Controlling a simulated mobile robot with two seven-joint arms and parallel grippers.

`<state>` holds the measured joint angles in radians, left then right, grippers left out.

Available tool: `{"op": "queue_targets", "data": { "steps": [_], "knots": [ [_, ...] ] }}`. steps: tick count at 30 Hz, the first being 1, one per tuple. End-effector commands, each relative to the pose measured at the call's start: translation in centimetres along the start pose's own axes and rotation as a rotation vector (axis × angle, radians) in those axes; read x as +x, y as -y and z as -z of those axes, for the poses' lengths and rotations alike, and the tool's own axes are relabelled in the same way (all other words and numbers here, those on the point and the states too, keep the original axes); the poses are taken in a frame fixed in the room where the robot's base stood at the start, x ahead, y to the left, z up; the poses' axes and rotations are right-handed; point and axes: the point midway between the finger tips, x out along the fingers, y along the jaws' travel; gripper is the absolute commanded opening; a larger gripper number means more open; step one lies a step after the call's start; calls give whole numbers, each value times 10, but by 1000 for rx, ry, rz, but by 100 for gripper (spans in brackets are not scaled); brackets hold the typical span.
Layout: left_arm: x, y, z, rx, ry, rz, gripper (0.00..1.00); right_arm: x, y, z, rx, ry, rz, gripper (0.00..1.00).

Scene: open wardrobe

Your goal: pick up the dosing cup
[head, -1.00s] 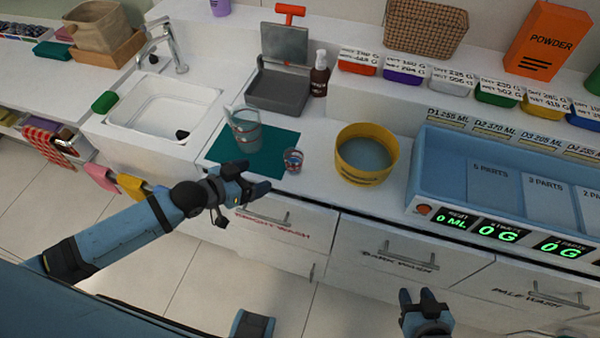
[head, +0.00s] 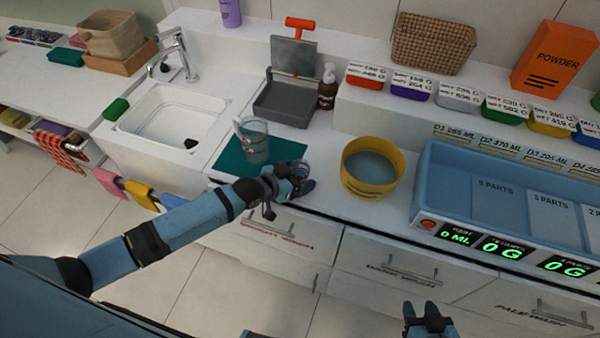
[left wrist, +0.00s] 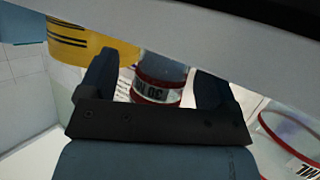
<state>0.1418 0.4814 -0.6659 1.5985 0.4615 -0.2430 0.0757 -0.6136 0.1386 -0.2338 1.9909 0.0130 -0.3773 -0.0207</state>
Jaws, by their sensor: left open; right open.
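The dosing cup is a small clear cup with red bands and a "30 ML" label. In the left wrist view the dosing cup (left wrist: 158,76) stands between the two fingers of my open left gripper (left wrist: 154,88), with its lower part hidden by the gripper body. In the head view the dosing cup (head: 301,167) is mostly hidden behind my left gripper (head: 293,184) at the counter's front edge. I cannot tell whether the fingers touch it. My right gripper (head: 428,318) is open and empty, low in front of the drawers.
A clear measuring jug (head: 256,142) stands on a teal mat (head: 232,160) to the left. A yellow tub (head: 369,174) stands close on the right. Farther right is a blue dosing tray (head: 440,175). The sink (head: 165,112) is at the left.

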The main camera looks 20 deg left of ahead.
Motion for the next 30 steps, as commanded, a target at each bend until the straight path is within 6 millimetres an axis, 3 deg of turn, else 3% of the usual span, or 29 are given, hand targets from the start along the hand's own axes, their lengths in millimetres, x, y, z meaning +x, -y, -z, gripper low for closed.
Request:
{"op": "queue_targets", "data": {
  "steps": [3,10,17,30],
  "knots": [
    [9,0,0,1,0,0,83,-1,0,0,-1,0,0,43],
    [10,0,0,1,0,0,83,-1,0,1,-2,-2,0,43],
    [10,0,-1,1,1,0,30,-1,0,3,-2,-4,0,43],
    [6,0,7,1,0,0,28,-1,1,2,-1,-3,2,43]
  ]
}}
